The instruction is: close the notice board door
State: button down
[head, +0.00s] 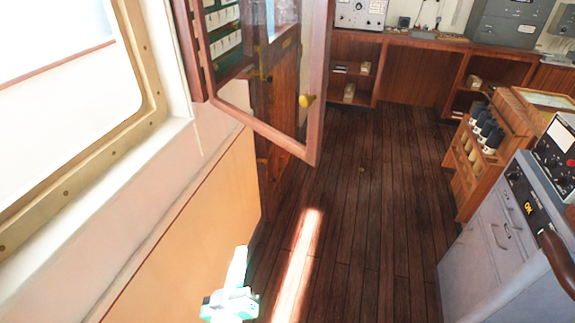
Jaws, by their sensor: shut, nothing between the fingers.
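The notice board door (320,80) is a wood-framed glass panel that stands open at the top middle of the head view, swung out from the wall into the room. A round yellow knob (306,100) sits near its free edge. The notice board (189,50) is a wooden case on the left wall, with green backing and pale sheets partly visible inside; its top is cut off. My gripper (240,252) is at the bottom, pale and brightly lit, below and left of the door. It is shut, empty and apart from the door.
A window (150,75) with a sill fills the left wall. A grey console (500,245) and a wooden rack (465,165) stand at the right. A wooden counter (425,40) with equipment runs along the back. The plank floor (370,200) between is clear.

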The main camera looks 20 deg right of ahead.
jog(key=w+d+r+m+g+h, duration=0.1)
jog(key=w+r+m+g+h, duration=0.15)
jog(key=r+m+h, duration=0.7)
jog(key=m+g, duration=0.5)
jog(key=g, duration=0.1)
send_near(299, 154)
jog(key=x, duration=0.6)
jog(key=shift+w+d, duration=0.1)
jog(key=shift+d, duration=0.1)
